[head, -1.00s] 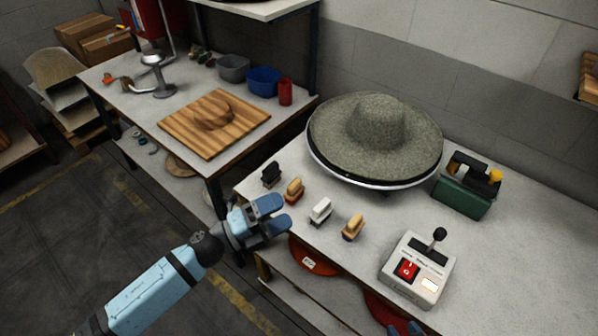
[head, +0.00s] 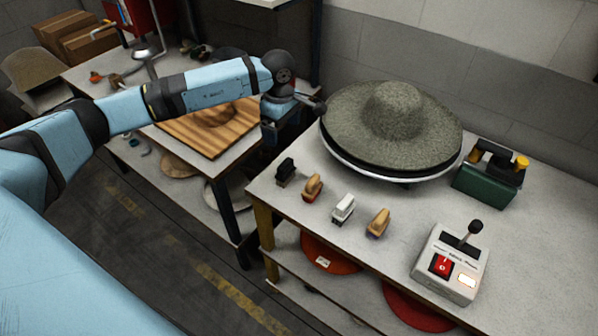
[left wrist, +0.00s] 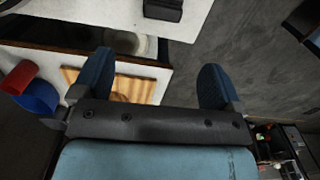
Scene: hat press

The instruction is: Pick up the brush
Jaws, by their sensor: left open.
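Several small brush-like blocks with handles stand in a row near the front edge of the table: a black brush (head: 286,171), an orange-brown brush (head: 312,186), a white brush (head: 343,208) and a tan brush (head: 378,222). The frames do not show which one is meant. My left gripper (head: 272,132) points down, open and empty, behind and left of the black brush and apart from it. In the left wrist view its two fingers (left wrist: 155,82) are spread wide. My right gripper is out of view.
A grey felt hat (head: 393,125) rests on a round stand behind the brushes. A green box (head: 486,187) and a control box with a lever (head: 450,265) stand at right. A wooden board (head: 200,135) lies on the left table, beyond a gap.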

